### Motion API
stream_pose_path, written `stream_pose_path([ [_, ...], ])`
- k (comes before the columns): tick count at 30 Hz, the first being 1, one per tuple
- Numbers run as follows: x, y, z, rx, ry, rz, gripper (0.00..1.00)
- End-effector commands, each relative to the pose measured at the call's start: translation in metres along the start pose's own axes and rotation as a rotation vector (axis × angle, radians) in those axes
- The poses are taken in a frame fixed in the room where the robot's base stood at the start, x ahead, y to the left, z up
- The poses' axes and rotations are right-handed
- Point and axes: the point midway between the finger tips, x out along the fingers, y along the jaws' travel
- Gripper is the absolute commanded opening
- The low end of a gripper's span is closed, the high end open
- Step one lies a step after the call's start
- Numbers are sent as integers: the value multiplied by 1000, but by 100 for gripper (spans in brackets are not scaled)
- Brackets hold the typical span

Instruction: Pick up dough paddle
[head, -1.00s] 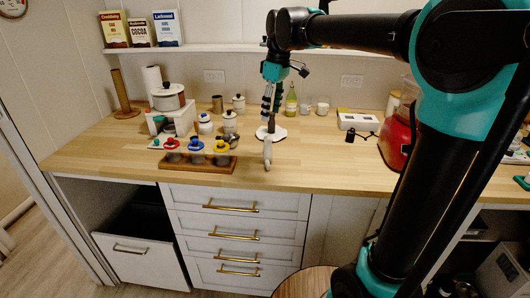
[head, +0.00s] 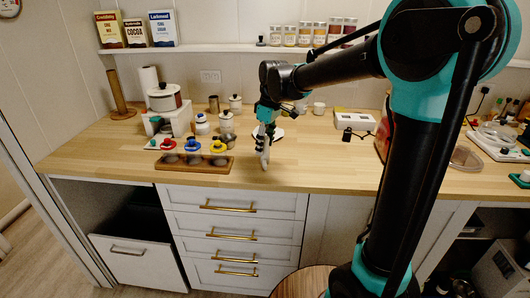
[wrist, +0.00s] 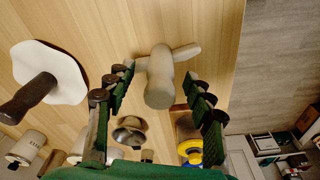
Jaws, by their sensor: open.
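A pale grey, T-shaped tool (wrist: 159,82), which looks like the dough paddle, stands on the wooden counter with its thick handle toward the wrist camera and a crossbar at its base. In the head view the paddle (head: 265,160) is near the counter's front edge, partly hidden by my gripper (head: 263,142). In the wrist view my gripper (wrist: 157,88) is open, with green-padded fingers on either side of the handle. Gaps show beside the handle, and I see no clear contact.
A white disc with a dark handle (wrist: 48,80) lies close by, left in the wrist view. Canisters (head: 226,122) stand behind. Counter to the right is clear (head: 330,172).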

Motion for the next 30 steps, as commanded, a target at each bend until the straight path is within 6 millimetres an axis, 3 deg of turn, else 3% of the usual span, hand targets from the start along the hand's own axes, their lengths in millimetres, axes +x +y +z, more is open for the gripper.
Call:
stream_pose_path([
  [8, 3, 0, 0, 0, 0, 0, 52],
  [21, 2, 0, 0, 0, 0, 0, 0],
  [30, 0, 0, 0, 0, 0, 0, 0],
])
